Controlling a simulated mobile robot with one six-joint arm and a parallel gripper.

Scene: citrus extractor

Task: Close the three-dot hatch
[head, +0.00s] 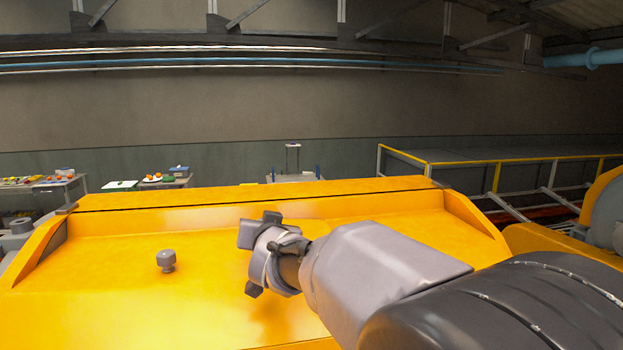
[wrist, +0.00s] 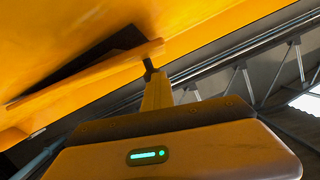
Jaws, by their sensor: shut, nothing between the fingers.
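A large yellow machine cover (head: 120,300) fills the lower head view, with a grey knob (head: 165,261) on its sloping face. No dot marks show, so I cannot tell which part is the three-dot hatch. My gripper (head: 258,229) is in front of or over the yellow face, right of the knob and apart from it. In the wrist view my gripper (wrist: 150,70) is shut and empty, its tip close to the edge of a yellow panel (wrist: 90,78). A dark gap (wrist: 110,50) shows beside that panel. I cannot tell whether the tip touches it.
A raised yellow side wall (head: 478,222) bounds the cover on the right. Beyond it are a yellow railing (head: 500,161) and a large grey round machine part (head: 606,215). Tables with fruit (head: 150,183) stand far back left.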

